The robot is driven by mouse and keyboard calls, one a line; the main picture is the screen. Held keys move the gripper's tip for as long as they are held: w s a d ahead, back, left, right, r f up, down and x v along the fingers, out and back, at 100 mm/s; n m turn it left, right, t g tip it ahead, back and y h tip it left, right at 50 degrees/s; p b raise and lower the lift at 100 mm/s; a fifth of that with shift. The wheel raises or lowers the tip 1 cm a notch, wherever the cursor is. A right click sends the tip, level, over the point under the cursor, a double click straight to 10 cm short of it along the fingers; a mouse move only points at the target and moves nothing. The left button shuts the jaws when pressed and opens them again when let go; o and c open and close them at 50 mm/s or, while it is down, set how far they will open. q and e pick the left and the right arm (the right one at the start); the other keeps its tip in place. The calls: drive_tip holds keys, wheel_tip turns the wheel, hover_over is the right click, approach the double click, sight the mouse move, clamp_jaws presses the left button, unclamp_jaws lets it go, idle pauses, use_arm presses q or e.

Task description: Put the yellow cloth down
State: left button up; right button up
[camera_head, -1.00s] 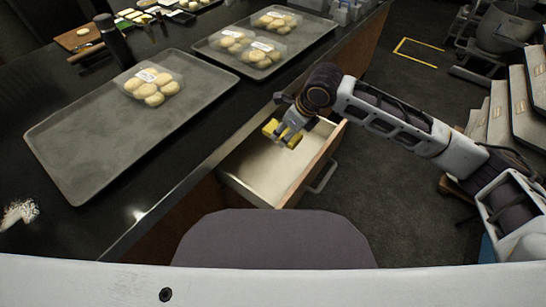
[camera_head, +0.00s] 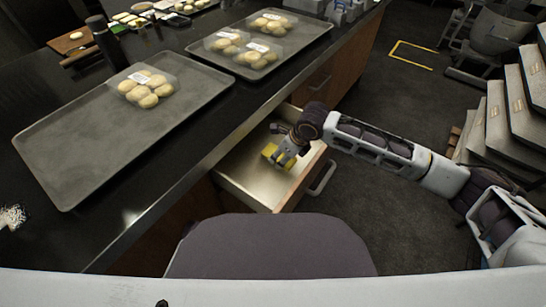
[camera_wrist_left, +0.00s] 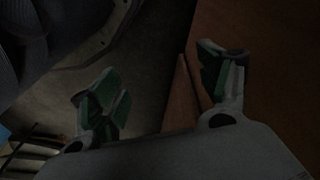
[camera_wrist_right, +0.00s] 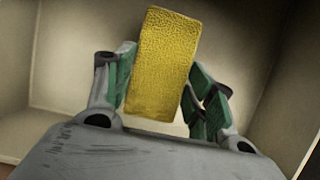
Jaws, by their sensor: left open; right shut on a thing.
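The yellow cloth (camera_wrist_right: 160,65) is a flat, textured rectangle held upright between the green-padded fingers of my right gripper (camera_wrist_right: 165,85) in the right wrist view. In the head view my right gripper (camera_head: 279,158) is inside the open drawer (camera_head: 245,183), with the yellow cloth (camera_head: 268,152) at its fingertips. The drawer's pale walls surround the cloth in the right wrist view. I cannot tell whether the cloth touches the drawer floor. My left gripper (camera_wrist_left: 160,95) is open and empty in the dark left wrist view, beside a brown wooden panel. It is not in the head view.
The dark counter (camera_head: 190,135) runs along the left. A grey tray (camera_head: 70,165) with packed buns (camera_head: 147,88) and a second tray (camera_head: 285,45) stand on it. The drawer front (camera_head: 303,180) with its handle faces right. Dark floor lies beyond.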

drive_tip(key=shift+f, duration=1.3)
use_arm(q)
drive_tip(key=shift+w+d+r, duration=0.1)
drive_tip(key=shift+r, duration=0.35)
